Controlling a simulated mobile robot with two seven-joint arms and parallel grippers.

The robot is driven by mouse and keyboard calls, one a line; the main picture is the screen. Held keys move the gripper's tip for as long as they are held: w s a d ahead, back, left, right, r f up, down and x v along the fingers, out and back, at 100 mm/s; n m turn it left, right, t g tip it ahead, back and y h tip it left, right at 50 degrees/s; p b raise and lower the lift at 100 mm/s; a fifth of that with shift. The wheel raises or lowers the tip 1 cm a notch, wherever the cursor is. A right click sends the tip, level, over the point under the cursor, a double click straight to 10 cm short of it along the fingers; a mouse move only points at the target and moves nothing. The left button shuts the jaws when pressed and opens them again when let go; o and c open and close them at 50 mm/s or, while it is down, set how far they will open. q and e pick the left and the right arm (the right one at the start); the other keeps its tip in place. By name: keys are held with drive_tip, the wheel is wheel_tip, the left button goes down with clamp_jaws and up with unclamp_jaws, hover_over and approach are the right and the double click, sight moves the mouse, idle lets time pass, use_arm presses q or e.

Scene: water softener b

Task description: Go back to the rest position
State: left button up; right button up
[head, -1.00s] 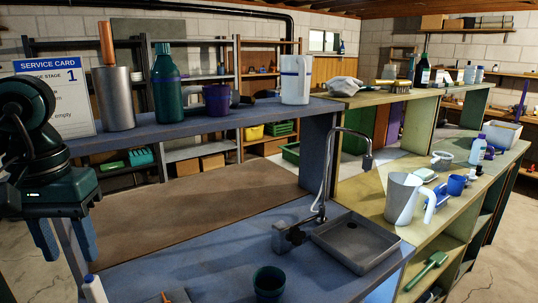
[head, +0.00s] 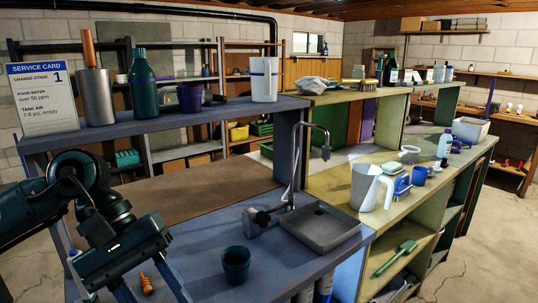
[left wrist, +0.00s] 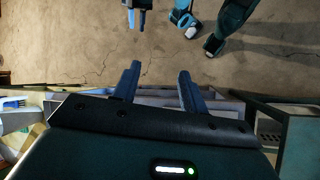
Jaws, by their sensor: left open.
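My left gripper (head: 150,292) is at the lower left of the head view, over the near left part of the blue bench (head: 205,262). Its fingers point down and their tips are cut off by the frame's bottom edge. In the left wrist view, my left gripper (left wrist: 158,80) shows two fingers apart with nothing between them, above bare floor. What looks like my right gripper (left wrist: 136,20) is at the top of that view, pointing down the picture; its opening is unclear. It is not in the head view.
A green cup (head: 236,262) and an orange-brown fitting (head: 146,284) are near my left gripper. A tap (head: 294,165) stands at a grey sink tray (head: 320,228). A white jug (head: 370,187) is on the right bench. The raised shelf holds a service card (head: 43,97) and bottles.

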use_arm(q)
drive_tip(key=w+d+r+n+t+h, duration=0.2)
drive_tip(key=d+n+t+h, duration=0.3)
drive_tip(key=d+n+h, duration=1.35)
drive_tip(key=w+a+f+n+t+y, duration=0.3)
drive_tip(key=a+f+n+t+y, duration=0.3)
drive_tip(key=n, duration=0.8)
drive_tip(key=w+a+f+n+t+y, duration=0.25)
drive_tip(key=f+n+t+y, duration=0.25)
drive_tip(key=n+t, duration=0.65)
drive_tip(key=s+a+f+n+g+y, duration=0.2)
drive_tip(key=s+f+n+g+y, duration=0.1)
drive_tip(key=f+n, duration=0.4)
drive_tip(key=s+a+f+n+g+y, duration=0.3)
drive_tip(key=s+f+n+y, duration=0.1)
drive_tip(key=f+n, duration=0.3)
drive_tip(key=s+a+f+n+g+y, duration=0.3)
drive_tip(key=s+f+n, duration=0.2)
drive_tip(key=f, duration=0.5)
drive_tip(key=shift+s+f+n+y+p, duration=0.3)
drive_tip(key=shift+s+n+y+p, duration=0.1)
drive_tip(key=shift+n, duration=0.5)
drive_tip(key=shift+a, duration=0.1)
drive_tip(key=shift+c, duration=0.4)
drive_tip(key=shift+c, duration=0.3)
